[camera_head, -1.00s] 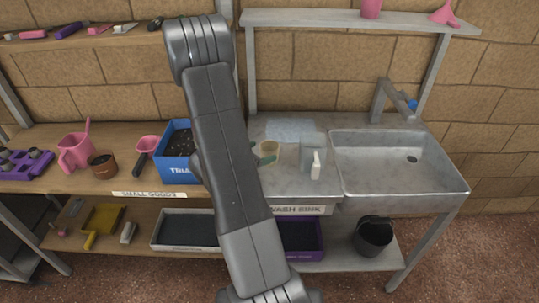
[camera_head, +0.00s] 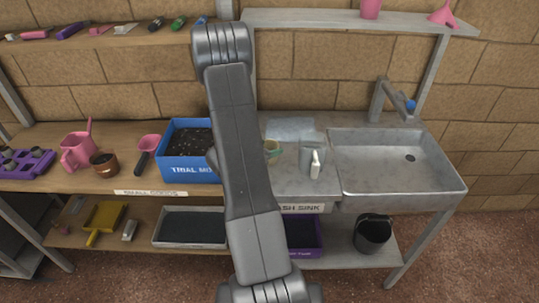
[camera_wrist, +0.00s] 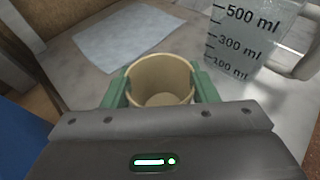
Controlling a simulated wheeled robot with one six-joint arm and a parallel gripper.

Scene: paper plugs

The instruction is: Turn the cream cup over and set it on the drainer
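The cream cup (camera_wrist: 160,72) stands mouth up and looks empty inside in the wrist view. In the head view it is a small pale shape (camera_head: 272,145) on the counter beside my arm. The green fingers of my gripper (camera_wrist: 161,88) are on either side of the cup, at or very near its wall. I cannot tell whether they press on it. A flat pale-blue sheet (camera_wrist: 130,38) lies behind the cup, also in the head view (camera_head: 291,127). I cannot tell whether it is the drainer; no rack shows.
A clear measuring jug (camera_wrist: 245,45) stands close right of the cup. A white bottle (camera_head: 315,164) stands before it in the head view. The sink (camera_head: 400,185) with its tap (camera_head: 378,100) is to the right.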

